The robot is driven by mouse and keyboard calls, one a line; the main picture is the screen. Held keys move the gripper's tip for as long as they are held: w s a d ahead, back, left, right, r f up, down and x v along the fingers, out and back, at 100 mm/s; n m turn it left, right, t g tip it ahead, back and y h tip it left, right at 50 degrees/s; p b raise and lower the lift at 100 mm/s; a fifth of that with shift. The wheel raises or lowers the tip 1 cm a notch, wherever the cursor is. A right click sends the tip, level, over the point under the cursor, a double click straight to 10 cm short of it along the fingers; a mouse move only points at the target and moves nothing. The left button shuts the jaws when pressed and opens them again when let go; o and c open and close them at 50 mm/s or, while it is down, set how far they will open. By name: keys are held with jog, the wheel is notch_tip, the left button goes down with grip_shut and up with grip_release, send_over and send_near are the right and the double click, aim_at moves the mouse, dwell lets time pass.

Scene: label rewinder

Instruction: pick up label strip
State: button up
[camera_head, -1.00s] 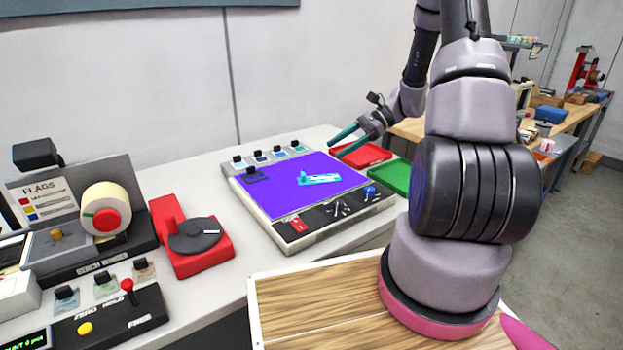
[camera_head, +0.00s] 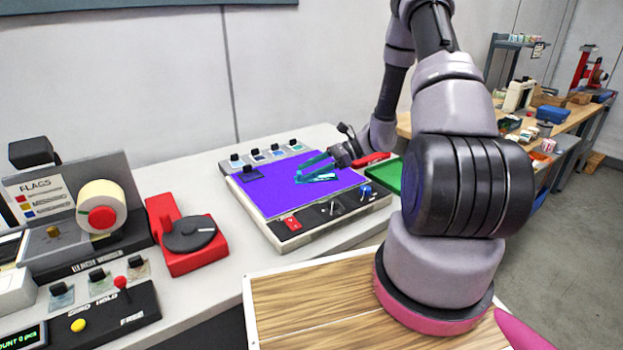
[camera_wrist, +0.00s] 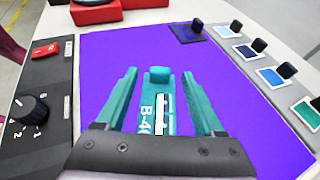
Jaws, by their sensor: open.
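The label strip (camera_wrist: 160,104) is teal, with "B-4" lettering, a white barred patch and a raised tab at its far end. It lies on the lit purple panel (camera_head: 275,192) of the bench unit. My gripper (camera_wrist: 160,90) is open, with one teal finger on each side of the strip and gaps between. In the head view my gripper (camera_head: 298,170) is low over the panel, and the strip (camera_head: 320,176) shows partly behind the fingers. The strip's near end is hidden by the gripper body in the wrist view. I cannot tell the fingers' exact height above the panel.
A dark knobbed tile (camera_wrist: 187,32) lies on the panel's corner. Several knobbed tiles (camera_head: 275,151) line its back edge. A switch and dial strip (camera_head: 330,208) runs along the front. A red tray (camera_head: 372,158) and a green tray (camera_head: 388,178) stand to the right.

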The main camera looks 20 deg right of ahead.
jog(key=shift+x, duration=1)
jog(key=shift+c, duration=0.3)
grip_shut()
